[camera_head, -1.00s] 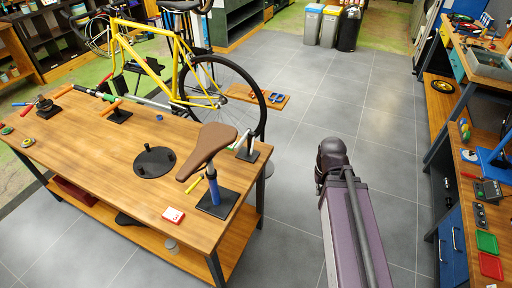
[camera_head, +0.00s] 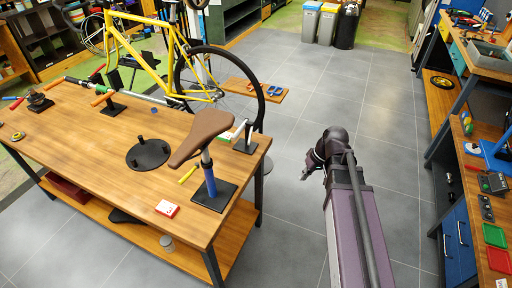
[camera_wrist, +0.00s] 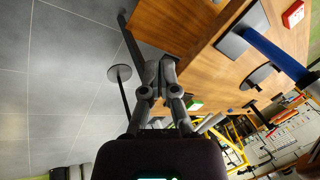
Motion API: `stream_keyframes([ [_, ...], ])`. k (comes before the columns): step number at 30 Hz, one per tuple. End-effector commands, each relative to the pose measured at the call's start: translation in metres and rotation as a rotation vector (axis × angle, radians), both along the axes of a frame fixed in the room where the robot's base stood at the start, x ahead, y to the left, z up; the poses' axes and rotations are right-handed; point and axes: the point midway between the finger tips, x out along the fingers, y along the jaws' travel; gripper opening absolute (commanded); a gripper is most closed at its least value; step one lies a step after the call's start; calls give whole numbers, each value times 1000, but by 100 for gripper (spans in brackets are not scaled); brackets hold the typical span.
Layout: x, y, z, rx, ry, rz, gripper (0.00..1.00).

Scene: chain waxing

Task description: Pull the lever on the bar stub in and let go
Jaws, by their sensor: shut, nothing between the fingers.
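A short pale bar stub (camera_head: 238,130) stands on a small black stand (camera_head: 245,146) at the right far corner of the wooden table (camera_head: 100,135). Its lever is too small to make out clearly. A second stand on the table carries an orange bar (camera_head: 103,98), so I cannot be sure which one bears the lever. My gripper (camera_head: 307,172) is off the table's right side, over the floor, apart from both stands. In the wrist view my gripper (camera_wrist: 160,66) is shut and empty, its fingertips overlapping the table edge in the picture.
A brown saddle (camera_head: 203,136) on a blue post (camera_head: 209,172), a black disc (camera_head: 148,154) and a red-and-white box (camera_head: 167,208) are on the table. A yellow bicycle (camera_head: 150,55) stands behind. A workbench (camera_head: 475,190) is at right. Grey floor (camera_head: 290,240) lies clear between.

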Motion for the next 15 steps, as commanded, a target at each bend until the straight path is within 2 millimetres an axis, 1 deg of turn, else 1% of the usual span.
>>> stream_keyframes([
  [1, 13, 6, -18, 53, -18, 40, 0],
  [3, 24, 15, -25, 128, -48, 98, 0],
  [9, 57, 36, -40, 338, -164, 251, 0],
  [15, 90, 51, -50, 540, -321, 385, 0],
])
